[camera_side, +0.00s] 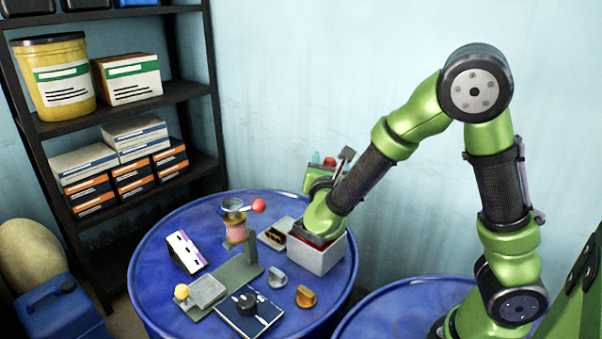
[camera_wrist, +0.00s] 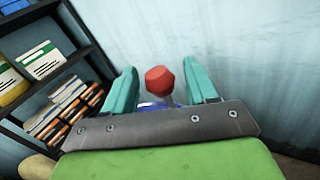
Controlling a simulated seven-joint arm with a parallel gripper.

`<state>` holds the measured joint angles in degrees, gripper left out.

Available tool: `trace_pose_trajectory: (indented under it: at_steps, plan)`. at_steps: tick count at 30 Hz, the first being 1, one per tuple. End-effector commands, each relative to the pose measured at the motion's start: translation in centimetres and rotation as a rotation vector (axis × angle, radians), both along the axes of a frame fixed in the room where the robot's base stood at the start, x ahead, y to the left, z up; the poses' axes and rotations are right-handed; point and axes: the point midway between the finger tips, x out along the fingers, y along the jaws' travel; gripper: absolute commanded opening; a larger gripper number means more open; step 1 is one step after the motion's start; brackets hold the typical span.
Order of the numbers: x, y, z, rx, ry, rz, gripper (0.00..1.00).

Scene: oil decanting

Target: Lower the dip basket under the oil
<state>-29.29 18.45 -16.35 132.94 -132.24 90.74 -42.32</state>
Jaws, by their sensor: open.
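A red knob on a short stem (camera_wrist: 160,78) stands between the two teal fingers of my gripper (camera_wrist: 161,72) in the wrist view. The fingers are apart and a gap shows on each side of the knob. In the side view my gripper (camera_side: 322,159) is above the grey box (camera_side: 317,261) at the drum's right back, with the red knob (camera_side: 330,161) beside a teal finger. The box shows a reddish inside edge. My arm hides most of its opening. I cannot make out the dip basket or the oil level.
The blue drum top (camera_side: 165,250) carries a stand with a pink part and red-ball lever (camera_side: 258,205), a white tilted block (camera_side: 187,251), a black-knob panel (camera_side: 247,311) and small knobs (camera_side: 306,296). A shelf (camera_side: 120,115) stands left; the wall is close behind.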

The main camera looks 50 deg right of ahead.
Motion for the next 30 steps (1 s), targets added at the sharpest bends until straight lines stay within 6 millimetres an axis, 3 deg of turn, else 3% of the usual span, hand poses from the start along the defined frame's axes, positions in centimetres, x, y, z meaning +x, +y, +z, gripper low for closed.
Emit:
trace_pose_trajectory:
  at_steps: [9, 20, 26, 30]
  plan:
    - [0.1, -0.2, 0.0, 0.0, 0.0, 0.0, 0.57]
    - [0.1, -0.2, 0.0, 0.0, 0.0, 0.0, 0.01]
    - [0.1, -0.2, 0.0, 0.0, 0.0, 0.0, 0.0]
    - [0.2, -0.2, -1.4, -0.003, 0.006, 0.0, 0.0]
